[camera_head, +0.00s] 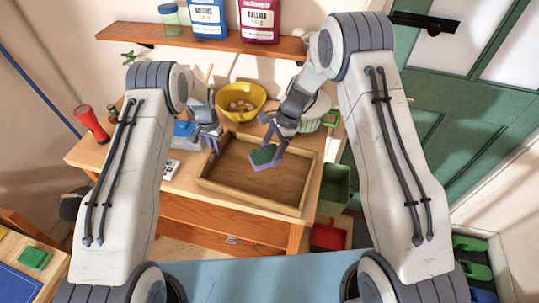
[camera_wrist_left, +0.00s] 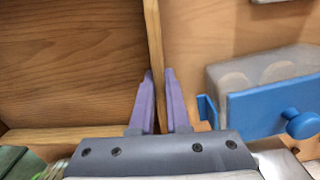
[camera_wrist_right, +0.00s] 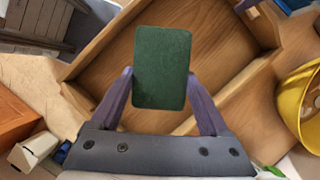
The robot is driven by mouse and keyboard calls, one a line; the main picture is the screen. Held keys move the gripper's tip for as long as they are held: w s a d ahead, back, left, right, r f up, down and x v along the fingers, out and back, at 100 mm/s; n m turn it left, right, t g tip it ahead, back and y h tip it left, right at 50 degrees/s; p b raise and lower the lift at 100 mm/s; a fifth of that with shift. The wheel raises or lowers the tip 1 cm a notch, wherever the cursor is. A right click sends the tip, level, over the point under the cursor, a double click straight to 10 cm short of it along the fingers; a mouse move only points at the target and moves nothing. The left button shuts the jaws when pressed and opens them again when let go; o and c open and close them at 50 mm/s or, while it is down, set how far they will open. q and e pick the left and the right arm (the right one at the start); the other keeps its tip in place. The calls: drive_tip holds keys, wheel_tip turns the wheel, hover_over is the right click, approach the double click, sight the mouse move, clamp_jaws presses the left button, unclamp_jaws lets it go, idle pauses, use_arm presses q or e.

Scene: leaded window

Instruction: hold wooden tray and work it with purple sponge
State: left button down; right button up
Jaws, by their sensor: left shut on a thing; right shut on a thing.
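The wooden tray (camera_head: 222,182) lies on the wooden cabinet top, near its front edge. My left gripper (camera_head: 214,147) is at the tray's left wall. In the left wrist view its purple fingers (camera_wrist_left: 160,92) are shut on the thin wall (camera_wrist_left: 155,45), one on each side. My right gripper (camera_head: 274,147) is over the tray's inside and shut on the sponge (camera_head: 266,156). The sponge shows a dark green face (camera_wrist_right: 162,66) in the right wrist view and a purple side in the head view. I cannot tell whether it touches the tray floor.
A yellow bowl (camera_head: 241,99) with small things in it stands behind the tray. A blue and grey box (camera_wrist_left: 270,95) is close to my left gripper. A red flashlight (camera_head: 90,123) stands at the cabinet's left. A shelf (camera_head: 200,37) with bags hangs above.

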drive_tip(key=shift+r, duration=0.2)
use_arm(q)
drive_tip(key=c, duration=0.8)
unclamp_jaws()
drive_tip(key=shift+r, duration=0.1)
wheel_tip(320, 180, up, 12)
drive_tip(key=shift+f, duration=0.1)
